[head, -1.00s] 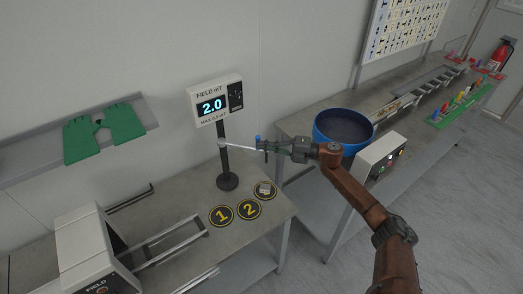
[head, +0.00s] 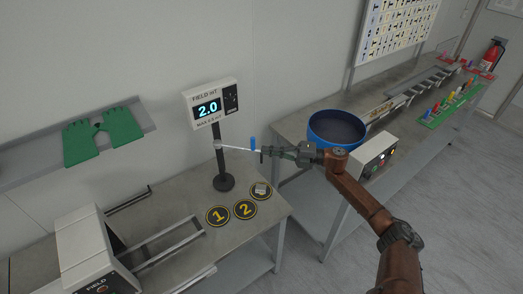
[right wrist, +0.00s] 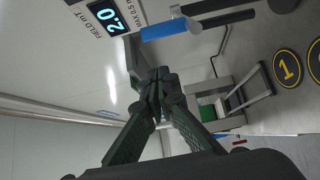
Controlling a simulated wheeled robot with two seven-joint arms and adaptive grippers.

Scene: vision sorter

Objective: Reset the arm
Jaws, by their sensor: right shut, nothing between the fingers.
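My right gripper (head: 266,153) is shut and empty at the end of my brown arm, in the middle of the head view. In the right wrist view its dark fingers (right wrist: 158,76) meet at the tips with nothing visible between them. A blue piece (head: 252,143) stands at the end of a thin pale rod from the meter stand, just left of the fingertips. In the right wrist view the blue piece (right wrist: 165,30) appears apart from the fingers. The field meter (head: 209,107) reads 2.0. My left gripper is not in view.
A small pale block (head: 261,188) lies on a round marker, beside markers 1 (head: 217,216) and 2 (head: 245,209).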

